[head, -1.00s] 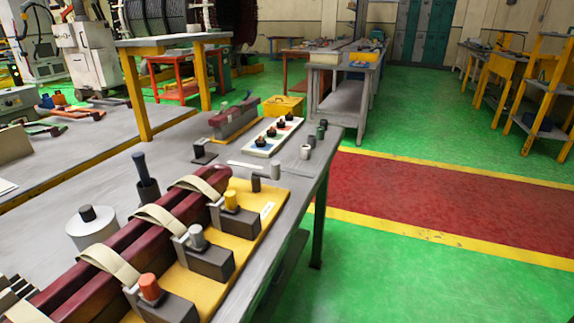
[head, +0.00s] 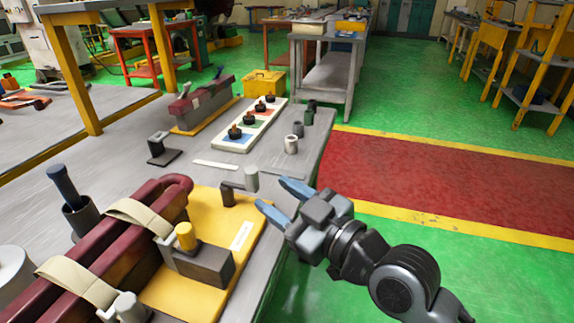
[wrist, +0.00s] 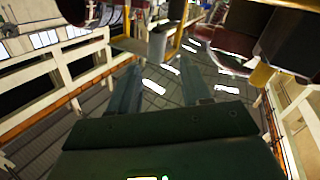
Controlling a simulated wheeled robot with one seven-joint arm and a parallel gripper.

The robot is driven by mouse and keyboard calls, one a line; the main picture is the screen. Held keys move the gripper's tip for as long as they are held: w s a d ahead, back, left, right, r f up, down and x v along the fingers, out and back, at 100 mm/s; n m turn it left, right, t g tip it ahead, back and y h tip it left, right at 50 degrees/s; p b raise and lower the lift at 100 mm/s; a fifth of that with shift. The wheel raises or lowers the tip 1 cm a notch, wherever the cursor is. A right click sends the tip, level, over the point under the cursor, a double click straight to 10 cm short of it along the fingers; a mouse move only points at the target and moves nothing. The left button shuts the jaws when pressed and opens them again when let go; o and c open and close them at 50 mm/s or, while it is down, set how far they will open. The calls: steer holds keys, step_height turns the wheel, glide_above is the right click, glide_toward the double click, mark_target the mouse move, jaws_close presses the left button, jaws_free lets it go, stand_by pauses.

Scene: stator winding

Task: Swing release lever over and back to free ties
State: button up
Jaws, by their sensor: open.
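A dark post (head: 227,194) stands at the far right corner of the yellow board (head: 190,290). A short arm seems to join it to a grey cylinder knob (head: 251,179), which looks like the release lever. My gripper (head: 281,198) is open and empty, its blue fingers pointing at the knob from the right, apart from it. In the wrist view a grey cylinder (wrist: 158,45), likely the same knob, shows ahead between the fingertips (wrist: 160,78). Beige ties (head: 140,215) wrap the maroon coil (head: 165,190). A yellow-capped clamp block (head: 205,265) sits beside it.
A dark cup with a rod (head: 80,218) and a white spool (head: 12,275) stand left of the coil. A white tray of knobs (head: 250,130), a second maroon fixture (head: 205,100) and small cylinders (head: 291,144) stand farther back. The table's right edge lies under my gripper.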

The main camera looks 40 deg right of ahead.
mark_target(256, 178)
steer(key=shift+w+d+r, duration=0.2)
steer(key=shift+w, duration=0.4)
steer(key=shift+w+a+f+p, duration=0.1)
steer(key=shift+w+a+p, duration=0.1)
steer(key=shift+w, duration=0.95)
steer(key=shift+w+a+r+p, duration=0.1)
steer(key=shift+w+a+p, duration=0.05)
steer(key=shift+w, duration=0.95)
steer(key=shift+w+a+f+p, duration=0.1)
steer(key=shift+w+a+p, duration=0.1)
steer(key=shift+w, duration=0.95)
jaws_close()
